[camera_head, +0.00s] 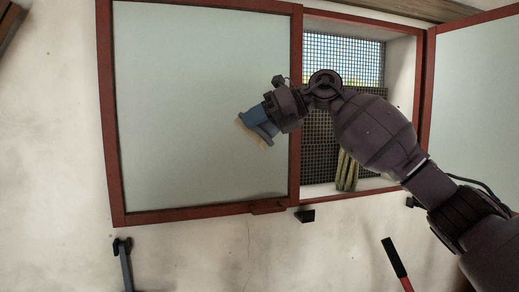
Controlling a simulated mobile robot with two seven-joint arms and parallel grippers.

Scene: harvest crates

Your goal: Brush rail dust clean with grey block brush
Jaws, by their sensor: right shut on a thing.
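My right gripper (270,118) reaches in from the right and is in front of the pale panel, near its right edge. It is shut on a small blue-grey block with a beige edge (249,134), which looks like the block brush; the gripper partly hides it. The red-brown lower rail (200,214) runs below the panel, well under the brush and apart from it. I cannot make out dust on the rail. My left gripper is not in view.
A meshed opening (320,160) with greenish stalks (347,172) lies behind my right arm. Another pale panel (475,100) stands at the right. A dark bracket (305,215), a grey-handled thing (125,265) and a red-and-black handle (396,262) show below. The wall at left is bare.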

